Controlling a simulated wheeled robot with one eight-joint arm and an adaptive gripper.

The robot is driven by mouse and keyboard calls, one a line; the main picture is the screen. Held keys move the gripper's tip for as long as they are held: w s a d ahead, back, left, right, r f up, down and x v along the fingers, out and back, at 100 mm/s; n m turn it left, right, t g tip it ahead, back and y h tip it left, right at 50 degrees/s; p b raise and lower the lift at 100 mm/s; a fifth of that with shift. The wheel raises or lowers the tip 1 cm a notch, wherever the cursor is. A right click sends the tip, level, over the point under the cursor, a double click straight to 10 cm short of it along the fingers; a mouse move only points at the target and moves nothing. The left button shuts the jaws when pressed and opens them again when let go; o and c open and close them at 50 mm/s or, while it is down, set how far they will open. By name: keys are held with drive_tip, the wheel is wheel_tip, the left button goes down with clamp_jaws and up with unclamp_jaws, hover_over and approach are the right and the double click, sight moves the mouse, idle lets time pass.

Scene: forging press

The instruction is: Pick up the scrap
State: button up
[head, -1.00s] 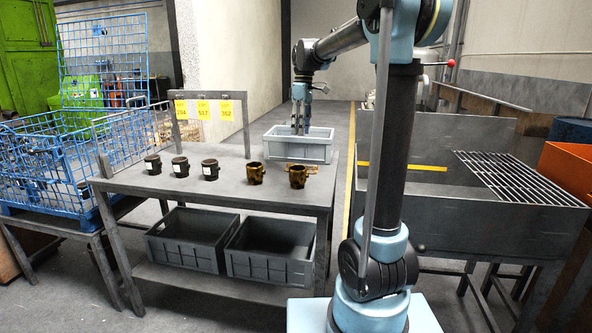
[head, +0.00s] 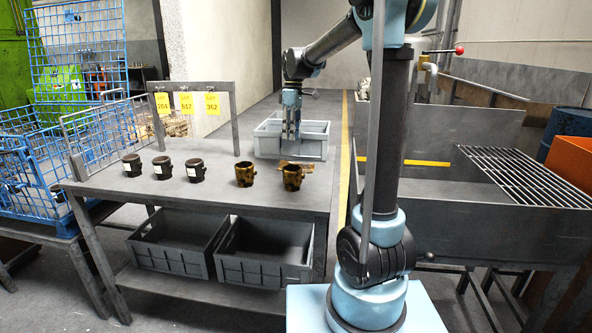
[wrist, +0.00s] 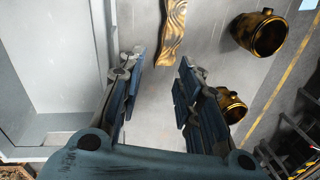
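The scrap appears to be a flat, wavy brown-gold strip (head: 300,165) lying on the table behind the right rusty cup, partly hidden by it in the head view. In the wrist view the strip (wrist: 172,32) lies ahead of the fingertips, slightly right of the gap's middle. My gripper (head: 291,137) hangs pointing down, in front of or over the grey bin on the table. In the wrist view my gripper (wrist: 160,62) is open, with nothing between its fingers. It is apart from the strip.
Two rusty cups (head: 292,178) (head: 245,174) stand near the strip; three black labelled cups (head: 195,170) stand further left. The grey bin (head: 322,148) stands beside my gripper. A sign frame (head: 236,125) rises from the table's back. Two dark crates (head: 262,270) sit below.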

drive_tip(key=f, duration=0.3)
drive_tip(key=s+f, duration=0.1)
drive_tip(key=f, duration=0.3)
drive_tip(key=a+f, duration=0.1)
drive_tip(key=f, duration=0.2)
drive_tip(key=shift+s+f, duration=0.3)
drive_tip(key=shift+c, duration=0.4)
clamp_jaws()
